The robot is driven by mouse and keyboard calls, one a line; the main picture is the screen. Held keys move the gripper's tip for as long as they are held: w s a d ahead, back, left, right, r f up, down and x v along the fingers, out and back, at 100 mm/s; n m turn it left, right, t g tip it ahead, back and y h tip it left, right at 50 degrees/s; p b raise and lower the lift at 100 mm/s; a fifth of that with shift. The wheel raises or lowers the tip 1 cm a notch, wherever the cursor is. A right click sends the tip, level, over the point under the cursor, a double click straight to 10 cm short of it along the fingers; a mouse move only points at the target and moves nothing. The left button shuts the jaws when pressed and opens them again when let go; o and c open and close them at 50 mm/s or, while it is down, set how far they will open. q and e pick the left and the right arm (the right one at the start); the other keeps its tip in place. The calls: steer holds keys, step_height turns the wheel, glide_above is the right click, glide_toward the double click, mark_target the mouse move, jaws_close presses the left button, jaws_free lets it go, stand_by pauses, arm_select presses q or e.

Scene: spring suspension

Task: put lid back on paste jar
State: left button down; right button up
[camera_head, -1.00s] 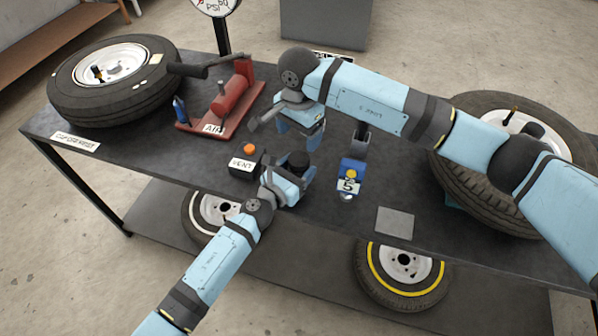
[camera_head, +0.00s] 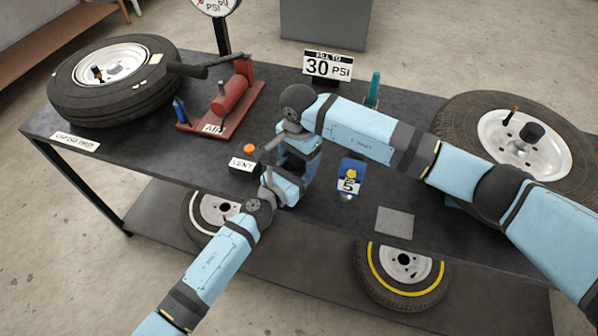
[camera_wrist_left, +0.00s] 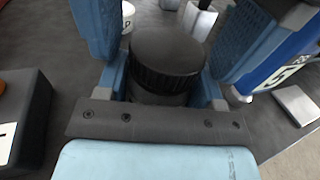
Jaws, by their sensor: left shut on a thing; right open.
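The paste jar (camera_wrist_left: 160,98) is a dark round jar between my left gripper's fingers in the left wrist view. A black lid with a ribbed edge (camera_wrist_left: 167,55) sits on top of it; I cannot tell whether it is fully seated. My left gripper (camera_head: 290,186) is shut on the jar at the front middle of the bench. My right gripper (camera_head: 300,165) is open and directly above it. In the left wrist view, its blue textured pads stand apart on either side of the lid.
A black VENT box with an orange button (camera_head: 249,149) is close on the left. A blue stand marked 5 (camera_head: 351,172) is close on the right. A grey square plate (camera_head: 395,223) lies near the front edge. A red air pump (camera_head: 228,100) and tires (camera_head: 115,80) flank the workspace.

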steer(key=shift+c, duration=0.3)
steer(key=c, duration=0.9)
steer(key=o, duration=1)
steer(key=shift+o, duration=0.2)
steer(key=shift+r, duration=2.25)
steer(key=o, duration=0.4)
